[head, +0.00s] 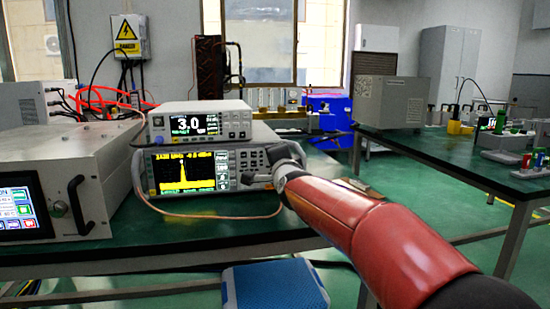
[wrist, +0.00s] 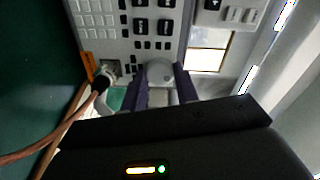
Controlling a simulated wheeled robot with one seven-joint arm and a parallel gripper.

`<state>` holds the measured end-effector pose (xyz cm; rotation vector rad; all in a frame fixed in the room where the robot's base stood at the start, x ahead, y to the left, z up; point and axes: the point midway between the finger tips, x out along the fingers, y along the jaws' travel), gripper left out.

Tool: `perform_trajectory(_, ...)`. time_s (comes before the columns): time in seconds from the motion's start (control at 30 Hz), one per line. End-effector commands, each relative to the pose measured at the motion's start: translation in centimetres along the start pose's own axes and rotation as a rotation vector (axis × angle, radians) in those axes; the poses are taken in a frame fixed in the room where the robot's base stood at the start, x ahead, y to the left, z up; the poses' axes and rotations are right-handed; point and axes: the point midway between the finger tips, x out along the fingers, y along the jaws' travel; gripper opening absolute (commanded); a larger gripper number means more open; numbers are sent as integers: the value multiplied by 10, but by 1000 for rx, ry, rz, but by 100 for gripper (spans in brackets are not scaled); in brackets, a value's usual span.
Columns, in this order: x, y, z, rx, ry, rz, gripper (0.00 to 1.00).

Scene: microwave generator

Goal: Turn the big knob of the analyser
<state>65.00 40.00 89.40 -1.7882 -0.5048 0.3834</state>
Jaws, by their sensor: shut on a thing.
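The analyser (head: 236,163) stands on the green bench, with a yellow trace on its lit screen (head: 184,171). Its button panel (wrist: 140,28) fills the upper part of the wrist view. The big knob (wrist: 160,72) is round and grey and sits between my gripper's two dark fingers (wrist: 163,90). The fingers are shut on it from both sides. In the head view my gripper (head: 262,172) is at the right end of the analyser's front, and the arm hides the knob there.
A smaller meter (head: 200,121) reading 3.0 sits on top of the analyser. A thin cable (head: 215,216) loops in front of it, and its plug (wrist: 102,82) is close beside my fingers. A large grey unit (head: 95,170) stands at the left. A blue box (head: 273,288) is below the bench edge.

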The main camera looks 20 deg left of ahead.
Motion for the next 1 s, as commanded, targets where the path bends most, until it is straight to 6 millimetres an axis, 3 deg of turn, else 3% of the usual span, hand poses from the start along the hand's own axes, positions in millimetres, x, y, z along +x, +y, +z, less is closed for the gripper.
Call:
perform_trajectory(0.6,0,2,2,-580,-5,4,7)
perform_trajectory(1.0,0,3,2,-843,-6,4,7)
